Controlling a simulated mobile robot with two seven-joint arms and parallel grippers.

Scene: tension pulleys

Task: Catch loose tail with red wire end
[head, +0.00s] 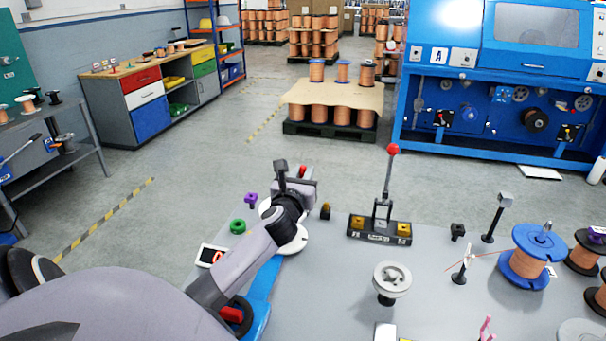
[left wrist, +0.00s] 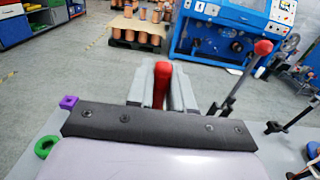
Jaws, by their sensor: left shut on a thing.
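My left gripper (head: 293,172) is raised over the far left part of the grey table. In the left wrist view its two grey fingers (left wrist: 162,90) are closed on the sides of an upright, rounded red piece (left wrist: 161,84). It looks like the red wire end, but I cannot make out any wire hanging from it. In the head view only a bit of red shows at the fingers. A thin wire (head: 484,254) runs left from the copper spool with blue flanges (head: 525,268) to a small pale guide on a post (head: 465,262). My right gripper is not in view.
A red-knobbed lever (head: 392,150) stands on a dark base with yellow blocks (head: 380,230). A grey pulley (head: 391,279) stands in front of it. A green ring (head: 238,226) and a purple piece (head: 251,198) are left of my gripper. Bare table lies around the pulley.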

